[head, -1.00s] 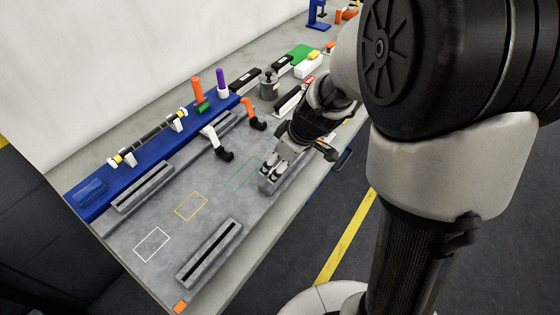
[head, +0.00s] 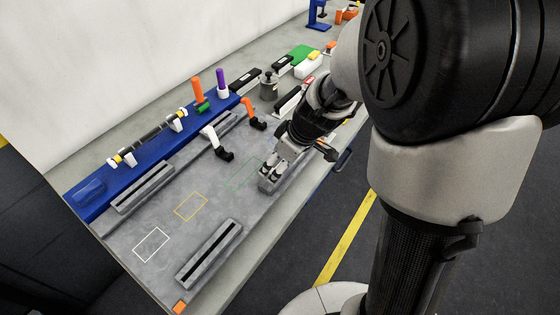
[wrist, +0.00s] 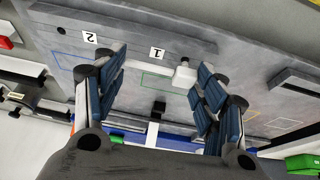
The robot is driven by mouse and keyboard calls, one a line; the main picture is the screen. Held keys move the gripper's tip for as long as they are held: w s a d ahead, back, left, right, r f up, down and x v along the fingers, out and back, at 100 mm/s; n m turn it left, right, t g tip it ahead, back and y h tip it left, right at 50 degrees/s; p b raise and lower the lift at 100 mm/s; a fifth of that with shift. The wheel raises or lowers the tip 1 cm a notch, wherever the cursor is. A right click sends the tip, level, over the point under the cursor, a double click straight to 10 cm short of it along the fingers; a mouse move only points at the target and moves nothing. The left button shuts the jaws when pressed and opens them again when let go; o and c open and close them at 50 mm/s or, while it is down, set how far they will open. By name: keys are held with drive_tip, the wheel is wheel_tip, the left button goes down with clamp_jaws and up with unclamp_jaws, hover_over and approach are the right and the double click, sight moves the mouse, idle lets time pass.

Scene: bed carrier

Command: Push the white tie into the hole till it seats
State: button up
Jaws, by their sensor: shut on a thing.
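My gripper (wrist: 160,85) has its blue-padded fingers well apart, with a white piece between them that I take for the white tie (wrist: 184,77). A pale bar runs from the left finger towards its blocky end near the right finger. In the head view my gripper (head: 270,173) is down at the grey block (head: 291,169) near the table's front edge, and its fingers hide the tie. The wrist view shows labels "1" (wrist: 157,53) and "2" (wrist: 89,38) on the grey block, with a dark hole (wrist: 62,30) beside "2". The tie's end is close to "1"; its depth is unclear.
A white lever (head: 211,136) with a black foot and an orange lever (head: 246,106) stand behind my gripper. A second slotted grey block (head: 209,254) lies front left. A blue rail (head: 88,194) runs along the back. The plate with coloured outlines is clear between them.

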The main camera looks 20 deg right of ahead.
drive_tip(key=shift+f, duration=0.75)
drive_tip(key=o, duration=0.9)
drive_tip(key=v, duration=1.2)
drive_tip(key=shift+w, duration=0.1)
drive_tip(key=shift+c, duration=0.4)
